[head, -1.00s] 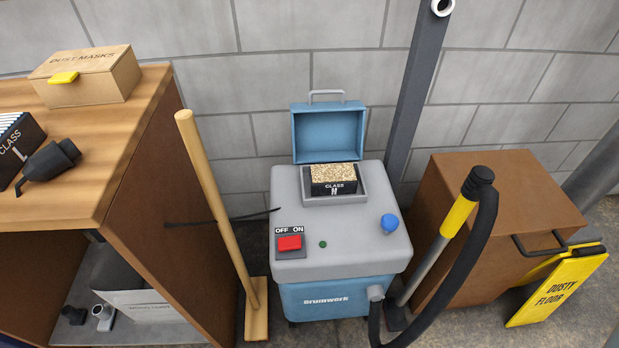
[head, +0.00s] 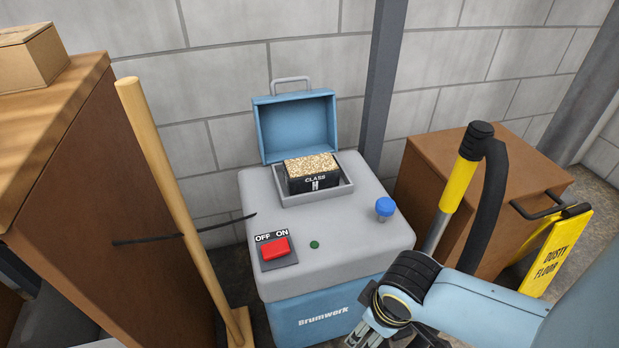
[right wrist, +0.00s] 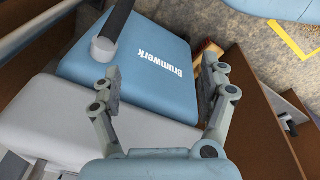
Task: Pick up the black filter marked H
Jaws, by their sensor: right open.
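The black filter (head: 318,184), marked CLASS H with a tan speckled top, sits in the recess on the grey top of the vacuum (head: 340,230). The blue lid (head: 297,128) stands open behind it. My right gripper (head: 366,334) is low in the head view, in front of the vacuum and well below the filter. In the right wrist view, the right gripper (right wrist: 161,84) is open and empty, with the blue vacuum body (right wrist: 125,72) beyond its fingers. The filter does not show in that view. My left gripper is not in view.
A red OFF/ON switch (head: 275,247) and a blue knob (head: 385,207) are on the vacuum top. A wooden-handled broom (head: 165,180) leans at left beside the workbench (head: 90,190). The yellow-and-black hose wand (head: 460,185) stands at right before a brown cabinet (head: 425,165).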

